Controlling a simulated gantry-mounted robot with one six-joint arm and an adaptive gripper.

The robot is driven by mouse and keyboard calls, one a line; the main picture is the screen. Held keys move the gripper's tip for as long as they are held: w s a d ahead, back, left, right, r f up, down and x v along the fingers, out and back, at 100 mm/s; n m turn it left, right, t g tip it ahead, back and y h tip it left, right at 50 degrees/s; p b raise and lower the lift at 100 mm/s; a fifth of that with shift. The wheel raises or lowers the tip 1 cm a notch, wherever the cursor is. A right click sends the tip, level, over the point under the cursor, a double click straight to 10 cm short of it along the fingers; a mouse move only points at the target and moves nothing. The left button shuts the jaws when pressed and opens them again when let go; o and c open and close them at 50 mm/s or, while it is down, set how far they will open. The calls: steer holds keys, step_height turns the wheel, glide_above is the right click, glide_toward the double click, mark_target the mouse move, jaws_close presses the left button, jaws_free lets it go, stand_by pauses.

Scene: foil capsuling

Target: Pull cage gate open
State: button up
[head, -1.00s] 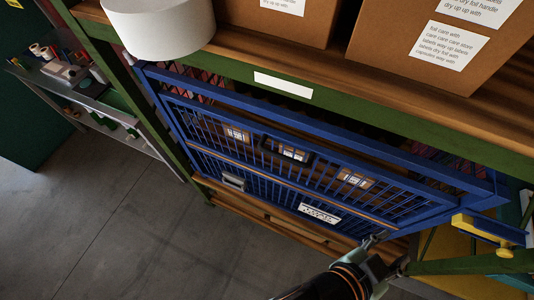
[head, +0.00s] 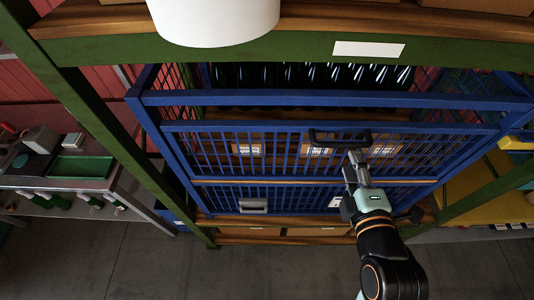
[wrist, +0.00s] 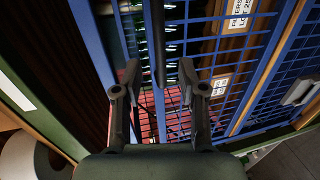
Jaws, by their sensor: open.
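The cage gate (head: 270,150) is a blue barred panel on the front of a blue cage, in the middle of the head view. It also fills much of the wrist view (wrist: 262,75). A black handle (head: 325,139) is fixed near its upper rail. My gripper (head: 356,157) is in front of the gate, just below the right part of the handle. In the wrist view my gripper (wrist: 160,82) is open, with a dark bar (wrist: 157,40), apparently the handle, lying between its fingertips. I cannot tell whether the fingers touch it.
A side bench (head: 75,185) stands at left. The floor (head: 120,265) in front is clear.

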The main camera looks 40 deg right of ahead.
mark_target(345, 147)
steer(key=x, duration=0.8)
steer(key=shift+p, duration=0.35)
steer(key=shift+a, duration=0.1)
jaws_close()
